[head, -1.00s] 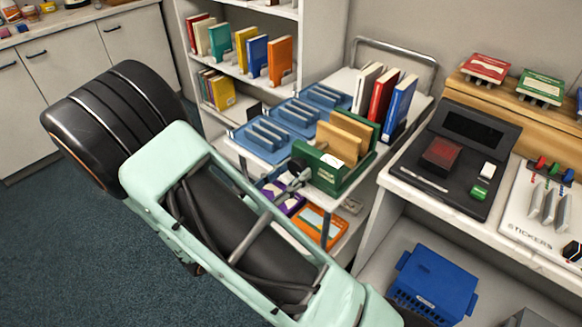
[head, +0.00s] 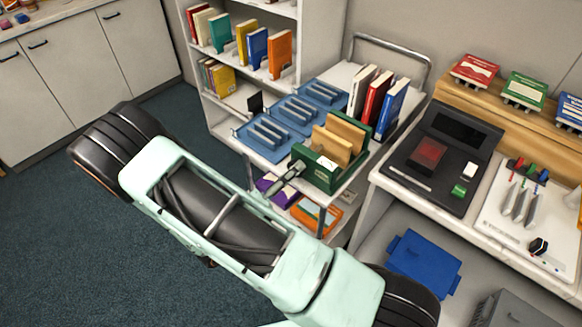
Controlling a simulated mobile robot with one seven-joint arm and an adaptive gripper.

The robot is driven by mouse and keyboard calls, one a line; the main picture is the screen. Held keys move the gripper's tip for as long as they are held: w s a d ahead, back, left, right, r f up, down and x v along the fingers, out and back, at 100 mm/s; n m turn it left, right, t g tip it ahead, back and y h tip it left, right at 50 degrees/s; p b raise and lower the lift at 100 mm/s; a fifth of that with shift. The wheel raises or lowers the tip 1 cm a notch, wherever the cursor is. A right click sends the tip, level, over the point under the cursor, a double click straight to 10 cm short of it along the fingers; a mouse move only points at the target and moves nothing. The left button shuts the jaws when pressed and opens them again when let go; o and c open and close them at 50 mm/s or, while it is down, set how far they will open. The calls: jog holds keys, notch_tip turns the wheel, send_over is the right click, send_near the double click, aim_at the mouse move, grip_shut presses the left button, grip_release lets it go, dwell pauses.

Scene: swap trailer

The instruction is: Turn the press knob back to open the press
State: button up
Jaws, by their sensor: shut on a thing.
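The press (head: 322,180) is a dark green box on the cart's near right corner. It holds upright tan boards (head: 338,140) between its green walls. My gripper (head: 287,177) shows small and partly, reaching from behind my mint-green arm to the press's left front end. It is shut at the press knob, which the fingers mostly hide. I cannot make out the knob's angle, or whether the boards are pressed tight.
The cart top also holds blue racks (head: 295,110) and upright books (head: 378,100). A counter with a black device (head: 442,158) stands to the right, a blue bin (head: 424,264) below it. A bookshelf (head: 315,40) is behind. Carpet is clear at left.

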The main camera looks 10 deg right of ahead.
jog(key=shift+r+n+p, duration=0.1)
jog(key=shift+n+p, duration=1.65)
jog(key=shift+n, duration=2.15)
jog(key=o, duration=1.2)
jog(key=shift+c, duration=0.2)
jog(key=v, duration=1.2)
